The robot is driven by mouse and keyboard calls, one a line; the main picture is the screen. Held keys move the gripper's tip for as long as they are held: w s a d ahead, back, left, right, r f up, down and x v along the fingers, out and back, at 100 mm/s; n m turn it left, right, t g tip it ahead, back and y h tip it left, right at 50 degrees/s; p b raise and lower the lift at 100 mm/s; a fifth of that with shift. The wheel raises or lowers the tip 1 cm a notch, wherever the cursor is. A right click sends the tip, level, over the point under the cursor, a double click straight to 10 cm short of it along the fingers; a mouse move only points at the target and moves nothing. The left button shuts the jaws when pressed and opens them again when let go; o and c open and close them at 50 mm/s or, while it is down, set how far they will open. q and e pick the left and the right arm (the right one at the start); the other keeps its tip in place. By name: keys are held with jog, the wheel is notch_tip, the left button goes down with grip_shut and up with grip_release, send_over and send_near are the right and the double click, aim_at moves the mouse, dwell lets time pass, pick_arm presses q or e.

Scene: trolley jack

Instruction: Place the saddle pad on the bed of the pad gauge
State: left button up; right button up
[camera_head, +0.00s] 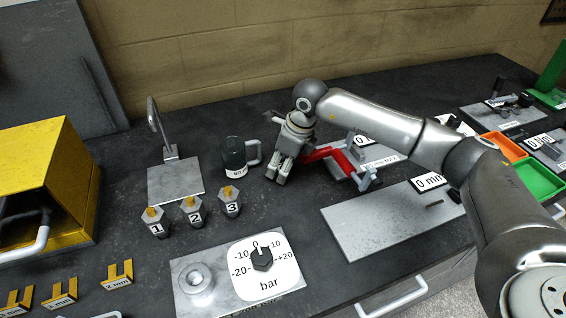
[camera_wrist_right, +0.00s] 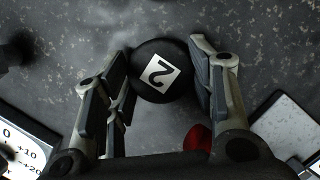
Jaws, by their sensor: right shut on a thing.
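My right gripper (camera_head: 279,176) is low over the middle of the bench, fingers pointing down, just right of a dark mug-like thing. In the right wrist view it (camera_wrist_right: 163,78) is shut on a round black pad (camera_wrist_right: 142,88) with a white label reading 2, taken to be the saddle pad. The gripper hides the pad in the head view. A flat grey plate with a "0 mm" display, perhaps the pad gauge (camera_head: 385,230), lies to the right of the gripper, apart from it; I cannot tell its bed for certain. My left gripper is not in view.
A red tool (camera_head: 345,158) lies close right of my gripper. The dark mug-like thing (camera_head: 234,156) stands to its left. Numbered hex posts (camera_head: 192,210) and a bar dial plate (camera_head: 262,262) are in front. Orange and green trays (camera_head: 540,178) are far right.

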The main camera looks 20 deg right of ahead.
jog(key=shift+f, duration=0.1)
jog(key=o, duration=1.1)
